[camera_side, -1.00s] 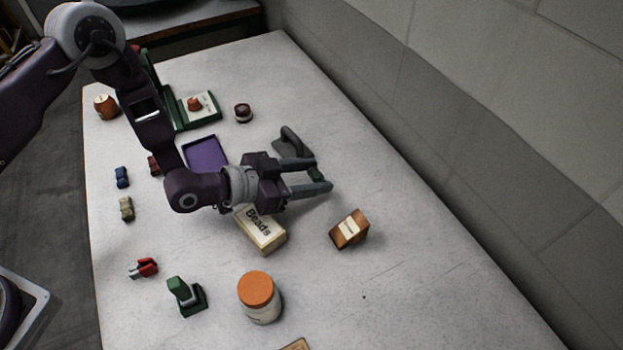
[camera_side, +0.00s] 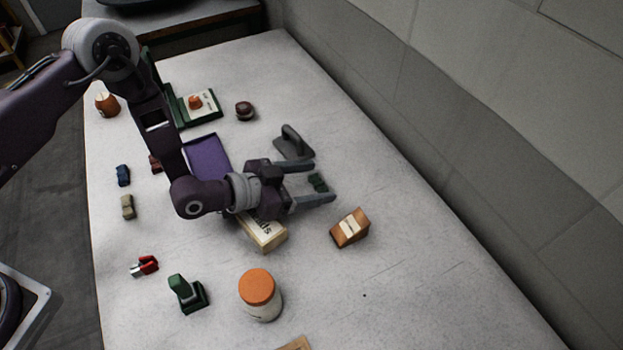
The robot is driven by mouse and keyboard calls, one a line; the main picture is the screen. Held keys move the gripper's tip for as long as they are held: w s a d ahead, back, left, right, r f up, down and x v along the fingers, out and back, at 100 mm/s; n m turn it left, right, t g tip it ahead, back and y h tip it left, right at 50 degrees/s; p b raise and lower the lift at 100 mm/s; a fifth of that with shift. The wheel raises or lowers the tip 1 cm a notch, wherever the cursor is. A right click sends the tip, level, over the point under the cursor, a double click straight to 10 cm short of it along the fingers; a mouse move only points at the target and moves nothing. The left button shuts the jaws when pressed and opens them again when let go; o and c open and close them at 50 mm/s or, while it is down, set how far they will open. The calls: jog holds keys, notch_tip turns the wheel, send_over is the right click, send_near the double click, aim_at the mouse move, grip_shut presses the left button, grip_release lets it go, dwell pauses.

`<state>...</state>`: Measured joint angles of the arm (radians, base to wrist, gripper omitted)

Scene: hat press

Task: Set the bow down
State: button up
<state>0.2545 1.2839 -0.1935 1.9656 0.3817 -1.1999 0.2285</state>
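A purple tray (camera_side: 207,155) lies left of my gripper, partly hidden by my arm. Other small bow-like pieces, blue (camera_side: 123,175), tan (camera_side: 128,207) and red (camera_side: 148,265), lie on the left of the table.
The Beads box (camera_side: 268,236) is under my gripper's near side. A brown box (camera_side: 350,228), grey iron-like object (camera_side: 293,142), orange-lidded jar (camera_side: 260,294) and green stapler-like object (camera_side: 187,293) stand around. A green press (camera_side: 208,119) holds an orange hat. The table's right is clear.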

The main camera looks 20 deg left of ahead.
jog(key=shift+f, duration=0.1)
jog(key=shift+r, duration=0.3)
jog(key=v, duration=1.2)
jog(key=shift+r, duration=0.35)
jog(key=shift+w+r, duration=0.2)
jog(key=a+r+n+y, duration=0.3)
jog(key=a+r+y, duration=0.5)
jog(key=a+r, duration=0.65)
jog(key=s+a+r+n+g, duration=0.1)
jog(key=s+r+n, duration=0.1)
jog(key=s, duration=0.5)
jog(key=s+a+r+n+g+y, duration=0.1)
jog(key=s+a+r+n, duration=0.1)
jog(key=s, duration=0.5)
jog(key=s+a+r+n+g, duration=0.2)
jog(key=s+r, duration=0.2)
jog(key=s, duration=0.3)
jog(key=shift+r+y, duration=0.2)
jog(key=shift+y, duration=0.1)
